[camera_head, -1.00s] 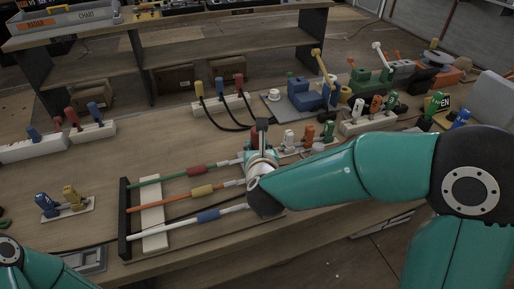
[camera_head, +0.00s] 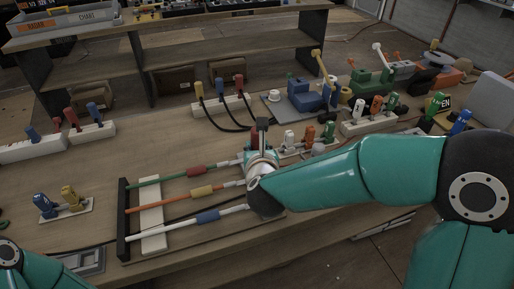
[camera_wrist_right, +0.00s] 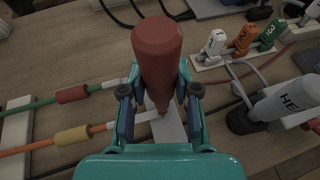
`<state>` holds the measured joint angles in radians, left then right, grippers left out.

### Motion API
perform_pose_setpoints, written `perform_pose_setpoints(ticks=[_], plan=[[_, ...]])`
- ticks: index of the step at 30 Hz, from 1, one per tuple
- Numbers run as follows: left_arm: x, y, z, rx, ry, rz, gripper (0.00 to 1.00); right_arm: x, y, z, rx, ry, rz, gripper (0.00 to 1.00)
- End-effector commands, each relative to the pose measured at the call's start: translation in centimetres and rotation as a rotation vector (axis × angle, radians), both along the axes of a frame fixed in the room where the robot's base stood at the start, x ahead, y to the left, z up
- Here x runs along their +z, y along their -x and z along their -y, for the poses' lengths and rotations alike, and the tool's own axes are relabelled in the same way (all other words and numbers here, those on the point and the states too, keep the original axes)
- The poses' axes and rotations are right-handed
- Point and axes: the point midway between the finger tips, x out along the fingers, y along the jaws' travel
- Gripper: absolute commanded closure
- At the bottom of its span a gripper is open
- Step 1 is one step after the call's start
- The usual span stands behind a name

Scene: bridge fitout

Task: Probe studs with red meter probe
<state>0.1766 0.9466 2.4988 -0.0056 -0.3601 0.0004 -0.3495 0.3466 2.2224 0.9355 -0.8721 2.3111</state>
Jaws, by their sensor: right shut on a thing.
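My right gripper (camera_wrist_right: 160,95) is shut on the red meter probe (camera_wrist_right: 157,50), a thick red handle with a coppery lower end. The probe points down over a pale metal strip (camera_wrist_right: 172,132) at the end of the orange lead; I cannot tell whether its tip touches. In the head view my right gripper (camera_head: 259,153) is over the right ends of three leads, mostly hidden by my wrist. The leads carry a red sleeve (camera_head: 198,171), a yellow sleeve (camera_head: 202,191) and a blue sleeve (camera_head: 207,216). My left gripper is out of view.
Numbered white, orange and green plugs (camera_wrist_right: 242,40) stand close to the right. A grey cylinder with lettering (camera_wrist_right: 283,98) is right of the gripper. A white block (camera_head: 228,103) with black cables stands behind.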

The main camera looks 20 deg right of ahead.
Motion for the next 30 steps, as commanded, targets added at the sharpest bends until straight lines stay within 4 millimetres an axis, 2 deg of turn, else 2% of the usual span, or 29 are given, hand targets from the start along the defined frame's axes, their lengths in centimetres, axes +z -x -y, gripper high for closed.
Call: perform_pose_setpoints(ticks=[30], plan=[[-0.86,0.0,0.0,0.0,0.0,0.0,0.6,-0.46,-0.01,0.0,0.0,-0.001,0.001,1.0]])
